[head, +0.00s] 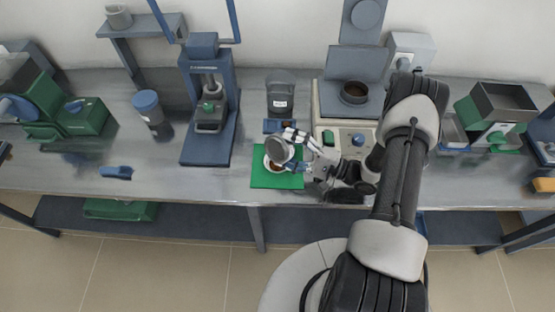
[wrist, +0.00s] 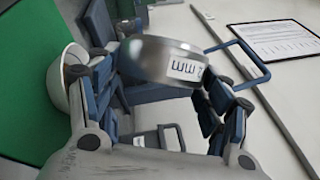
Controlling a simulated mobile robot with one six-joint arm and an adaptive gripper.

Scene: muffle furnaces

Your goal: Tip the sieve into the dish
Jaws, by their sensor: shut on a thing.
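My gripper (head: 297,143) is shut on a round metal sieve (head: 279,150). The sieve is held tilted on its side above a white dish (head: 267,163), partly covering it. Some reddish-brown material (head: 277,167) shows in the dish below the sieve. In the wrist view the sieve (wrist: 142,58) with a white label sits between the blue finger pads of my gripper (wrist: 158,80). There the dish (wrist: 68,50) shows at the left, partly hidden behind a finger. I cannot see what the sieve holds.
The dish stands on a green mat (head: 270,181) near the bench's front edge. A dark container (head: 281,88) with a label stands behind. A balance-like device (head: 345,105) with a dark bowl is to the right, and a blue press (head: 209,140) to the left.

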